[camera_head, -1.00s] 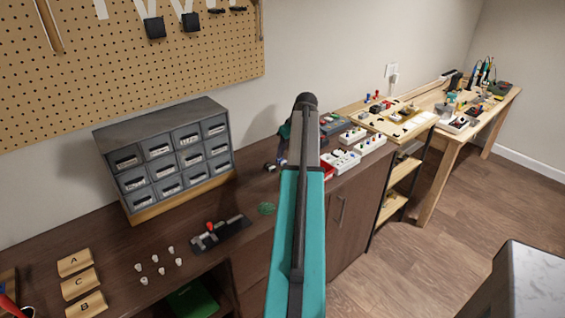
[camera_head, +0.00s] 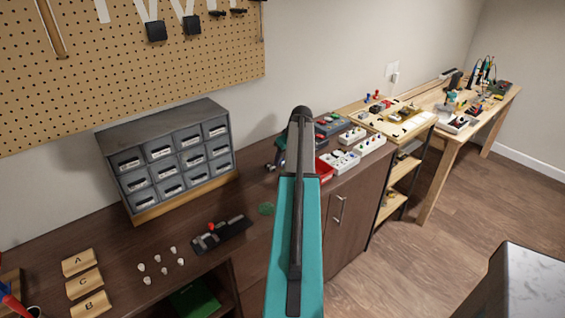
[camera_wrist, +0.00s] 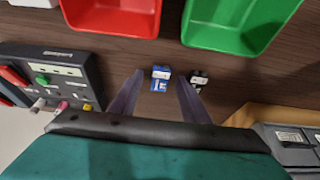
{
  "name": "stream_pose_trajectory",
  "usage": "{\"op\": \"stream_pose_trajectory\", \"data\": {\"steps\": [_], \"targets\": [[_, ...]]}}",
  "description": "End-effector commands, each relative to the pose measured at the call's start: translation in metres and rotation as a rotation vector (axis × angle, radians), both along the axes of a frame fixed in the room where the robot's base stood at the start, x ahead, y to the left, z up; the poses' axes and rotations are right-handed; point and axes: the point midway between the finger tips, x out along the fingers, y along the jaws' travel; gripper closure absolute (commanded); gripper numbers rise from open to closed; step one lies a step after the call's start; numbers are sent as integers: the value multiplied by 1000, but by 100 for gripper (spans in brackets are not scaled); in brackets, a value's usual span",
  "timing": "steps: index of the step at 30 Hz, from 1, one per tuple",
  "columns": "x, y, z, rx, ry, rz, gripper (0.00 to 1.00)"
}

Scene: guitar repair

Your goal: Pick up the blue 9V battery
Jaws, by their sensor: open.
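The blue 9V battery (camera_wrist: 160,78) shows in the wrist view as a small blue and white block on the dark wood top. My gripper (camera_wrist: 160,75) is open, with one finger to the left of the battery and one to the right. The battery appears between the fingertips, and I see no contact. I cannot tell how far above the top the fingers are. In the head view my own arm hides the battery and the fingers.
A black battery-like block (camera_wrist: 199,78) sits close to the right finger. A red bin (camera_wrist: 112,16) and a green bin (camera_wrist: 236,22) stand just beyond. A dark device with knobs (camera_wrist: 48,72) is at left. A drawer cabinet (camera_head: 168,160) stands on the bench.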

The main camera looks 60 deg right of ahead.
Motion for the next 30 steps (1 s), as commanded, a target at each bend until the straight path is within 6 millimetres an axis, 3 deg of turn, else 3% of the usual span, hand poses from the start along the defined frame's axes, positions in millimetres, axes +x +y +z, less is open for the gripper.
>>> {"op": "stream_pose_trajectory", "data": {"steps": [11,18,30], "targets": [[-1,0,0,0,0,-1,59],[-1,0,0,-1,0,-1,98],[-1,-1,3,-1,-1,-1,98]]}}
